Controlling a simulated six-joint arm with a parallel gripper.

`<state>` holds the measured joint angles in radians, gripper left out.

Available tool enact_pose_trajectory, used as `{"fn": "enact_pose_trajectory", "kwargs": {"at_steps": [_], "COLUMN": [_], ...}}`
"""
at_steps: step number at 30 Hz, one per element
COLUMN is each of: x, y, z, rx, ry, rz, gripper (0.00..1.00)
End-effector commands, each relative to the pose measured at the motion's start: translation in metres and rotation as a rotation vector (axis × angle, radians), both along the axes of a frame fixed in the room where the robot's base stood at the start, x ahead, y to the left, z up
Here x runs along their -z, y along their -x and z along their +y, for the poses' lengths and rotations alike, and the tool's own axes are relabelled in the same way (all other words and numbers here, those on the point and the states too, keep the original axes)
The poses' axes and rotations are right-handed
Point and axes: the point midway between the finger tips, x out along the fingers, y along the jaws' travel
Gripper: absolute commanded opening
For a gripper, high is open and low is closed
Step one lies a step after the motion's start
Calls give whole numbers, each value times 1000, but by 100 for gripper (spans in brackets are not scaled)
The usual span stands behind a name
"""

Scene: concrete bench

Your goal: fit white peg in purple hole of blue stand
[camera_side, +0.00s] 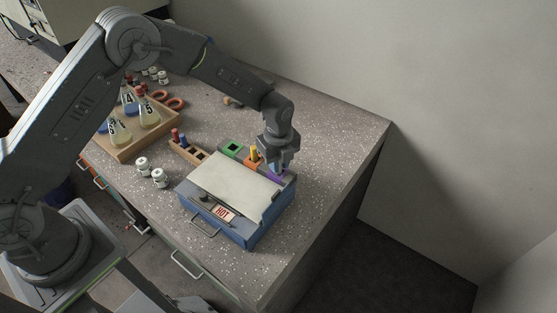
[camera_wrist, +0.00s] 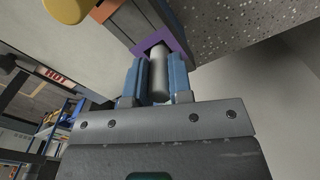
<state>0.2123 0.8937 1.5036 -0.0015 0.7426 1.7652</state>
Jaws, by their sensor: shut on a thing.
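My gripper (camera_side: 282,167) is above the right end of the stand and points down. In the wrist view its two blue fingers (camera_wrist: 158,65) are shut on the white peg (camera_wrist: 158,78), one on each side. The peg's far end is at the purple square (camera_wrist: 176,42) around the hole. It overlaps the dark opening, and I cannot tell whether it has entered. The stand (camera_wrist: 126,22) looks grey-blue here. In the side view the purple square (camera_side: 277,179) shows just below the fingers; the peg is hidden there.
The stand also has a green square (camera_side: 233,149) and an orange one with a yellow peg (camera_side: 254,153). A blue box (camera_side: 232,232) with a pale top and HOT label is in front. A flask crate (camera_side: 122,152) and small jars are left. The bench is clear to the right.

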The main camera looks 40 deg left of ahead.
Motion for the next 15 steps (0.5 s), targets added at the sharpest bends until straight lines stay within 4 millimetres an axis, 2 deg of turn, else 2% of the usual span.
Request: {"fn": "enact_pose_trajectory", "kwargs": {"at_steps": [15], "x": [9], "y": [0], "z": [0], "rx": [0], "ry": [0], "rz": [0], "gripper": [0]}}
